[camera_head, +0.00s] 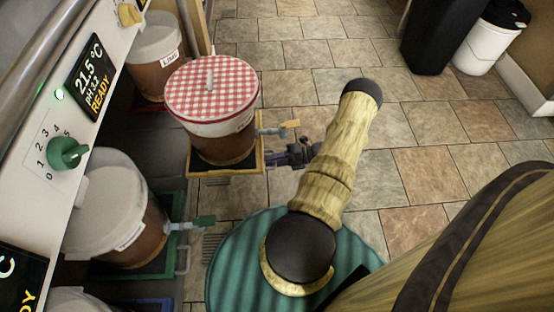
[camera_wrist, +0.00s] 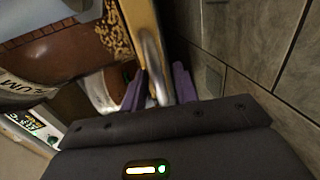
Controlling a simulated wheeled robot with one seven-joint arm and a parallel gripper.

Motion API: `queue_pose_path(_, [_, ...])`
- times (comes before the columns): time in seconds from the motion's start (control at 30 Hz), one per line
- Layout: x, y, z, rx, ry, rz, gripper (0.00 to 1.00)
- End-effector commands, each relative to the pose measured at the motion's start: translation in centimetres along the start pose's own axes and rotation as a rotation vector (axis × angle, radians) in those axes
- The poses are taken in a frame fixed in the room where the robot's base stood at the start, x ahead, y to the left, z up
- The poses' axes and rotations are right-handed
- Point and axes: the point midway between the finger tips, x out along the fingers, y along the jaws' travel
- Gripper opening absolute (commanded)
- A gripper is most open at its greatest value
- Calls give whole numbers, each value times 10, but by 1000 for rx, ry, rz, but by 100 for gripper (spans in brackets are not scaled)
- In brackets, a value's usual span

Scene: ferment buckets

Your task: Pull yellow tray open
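The yellow tray (camera_head: 197,172) stands out to the right of the cabinet, farther out than the trays beside it. It carries a brown bucket (camera_head: 222,147) with a red-checked cloth cover and a tap on its right. My gripper (camera_head: 293,155) is at the tray's right front edge, partly hidden by my arm. In the wrist view, the tray's yellow edge (camera_wrist: 142,22) runs down beside a metal handle (camera_wrist: 152,55). My purple fingers (camera_wrist: 158,88) stand on either side of the handle's lower part, with a visible gap, so they look open around it.
A green tray (camera_head: 180,205) with a white-lidded bucket (camera_head: 103,210) is nearer, and another bucket (camera_head: 155,60) stands behind. A control panel (camera_head: 60,130) lines the left. Tiled floor (camera_head: 430,130) is clear to the right; a black bin (camera_head: 443,35) and a white bin (camera_head: 487,48) stand far off.

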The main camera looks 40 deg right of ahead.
Motion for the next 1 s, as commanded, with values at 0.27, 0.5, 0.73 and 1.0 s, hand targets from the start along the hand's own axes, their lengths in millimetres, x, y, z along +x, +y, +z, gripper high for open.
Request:
queue_pose_path(0.27, [-24, 2, 0, 0, -3, -2, 29])
queue_pose_path(0.5, [-70, 2, 1, -1, -3, -2, 29])
queue_pose_path(0.73, [-116, 2, 0, -1, -3, -3, 29])
queue_pose_path(1.0, [-163, 0, 0, -1, -2, -2, 29])
